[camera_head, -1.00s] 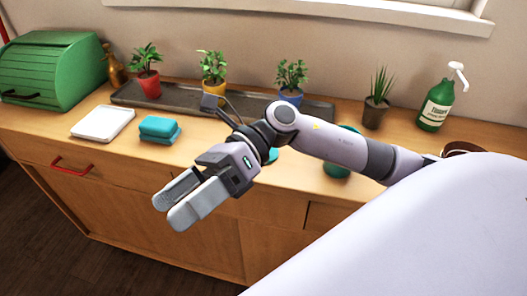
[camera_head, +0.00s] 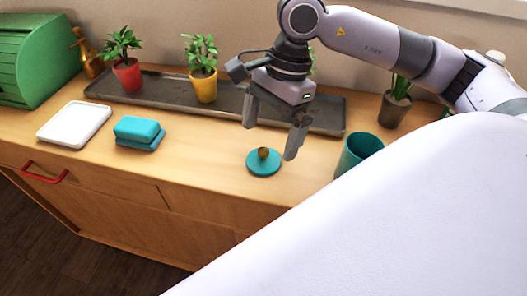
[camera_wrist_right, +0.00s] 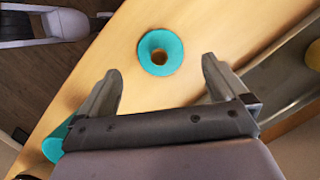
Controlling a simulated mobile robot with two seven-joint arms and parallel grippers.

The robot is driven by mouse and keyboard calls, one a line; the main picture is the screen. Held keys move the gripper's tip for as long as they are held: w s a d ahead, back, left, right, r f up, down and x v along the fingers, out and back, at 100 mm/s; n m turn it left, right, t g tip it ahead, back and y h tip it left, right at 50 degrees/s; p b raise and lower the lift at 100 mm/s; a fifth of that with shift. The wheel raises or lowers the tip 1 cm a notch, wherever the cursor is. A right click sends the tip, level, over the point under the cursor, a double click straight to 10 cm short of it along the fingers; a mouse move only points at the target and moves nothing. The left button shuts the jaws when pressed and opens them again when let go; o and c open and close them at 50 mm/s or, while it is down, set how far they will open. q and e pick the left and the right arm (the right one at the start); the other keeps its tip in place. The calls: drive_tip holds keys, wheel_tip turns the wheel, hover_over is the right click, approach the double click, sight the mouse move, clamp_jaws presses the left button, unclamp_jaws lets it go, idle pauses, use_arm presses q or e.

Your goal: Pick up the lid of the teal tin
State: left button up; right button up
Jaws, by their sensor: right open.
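The lid (camera_head: 257,166) is a round teal disc with a brown knob, lying flat on the wooden counter. In the right wrist view the lid (camera_wrist_right: 172,65) shows ahead of the fingers, centred a little left of the gap's middle line. The teal tin (camera_head: 361,151) stands to the right of the lid, partly hidden behind my white body; a teal edge at the left of the wrist view (camera_wrist_right: 56,143) is probably the tin. My right gripper (camera_head: 272,137) is open and empty, pointing down above and just behind the lid, not touching it. My left gripper is not in view.
A dark tray (camera_head: 228,103) with potted plants runs along the back. A teal sponge-like stack (camera_head: 139,131) and a white square dish (camera_head: 75,124) lie to the left. A spiky plant's pot (camera_head: 393,108) stands behind the tin. The counter between stack and lid is clear.

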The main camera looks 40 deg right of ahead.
sight(264, 150)
drive_tip(key=x, duration=0.4)
drive_tip(key=shift+a+f, duration=0.2)
drive_tip(key=shift+a, duration=0.15)
drive_tip(key=c, duration=1.1)
drive_tip(key=shift+r, duration=0.1)
